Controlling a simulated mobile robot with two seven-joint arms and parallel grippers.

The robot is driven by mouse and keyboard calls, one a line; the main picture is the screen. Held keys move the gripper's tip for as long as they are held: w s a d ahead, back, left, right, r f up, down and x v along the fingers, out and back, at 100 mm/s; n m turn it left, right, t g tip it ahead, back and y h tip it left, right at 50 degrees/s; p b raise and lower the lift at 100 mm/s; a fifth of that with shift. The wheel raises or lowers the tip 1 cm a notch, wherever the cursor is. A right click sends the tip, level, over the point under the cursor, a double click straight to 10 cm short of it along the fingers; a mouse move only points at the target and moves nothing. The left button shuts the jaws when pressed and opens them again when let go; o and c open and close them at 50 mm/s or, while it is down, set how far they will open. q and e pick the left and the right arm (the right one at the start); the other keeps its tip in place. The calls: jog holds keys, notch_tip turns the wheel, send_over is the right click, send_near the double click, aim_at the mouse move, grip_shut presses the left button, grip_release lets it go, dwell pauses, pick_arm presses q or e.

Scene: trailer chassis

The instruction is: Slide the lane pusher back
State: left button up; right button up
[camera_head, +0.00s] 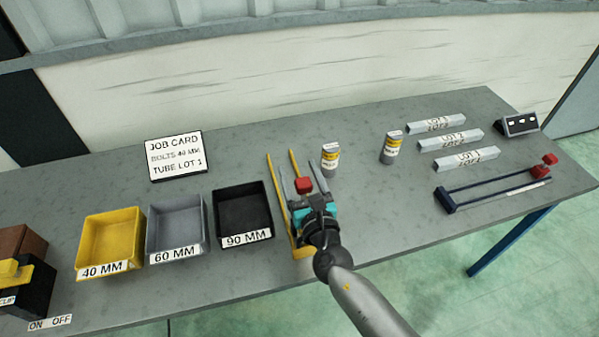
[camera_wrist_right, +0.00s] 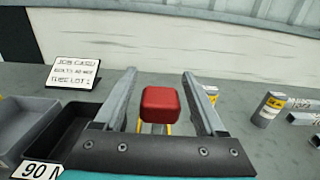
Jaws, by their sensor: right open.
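The red block (camera_head: 303,184), which looks like the lane pusher's handle, sits between the yellow rails of a lane (camera_head: 295,160) beside the black bin. It also shows in the right wrist view (camera_wrist_right: 160,103). My right gripper (camera_head: 299,174) is open, with one finger to either side of the red block. In the wrist view there is a visible gap between the block and each finger (camera_wrist_right: 159,78). My gripper and wrist hide the near part of the lane and whatever is under the block. My left gripper is not in view.
A black 90 MM bin (camera_head: 243,190) stands close left of the lane, with grey (camera_head: 204,235) and yellow (camera_head: 140,225) bins beyond. Two cans stand right of it (camera_head: 330,160) (camera_head: 391,148). A dark blue frame with red blocks (camera_head: 447,202) lies farther right.

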grip_shut()
dwell(0.4)
dwell(0.9)
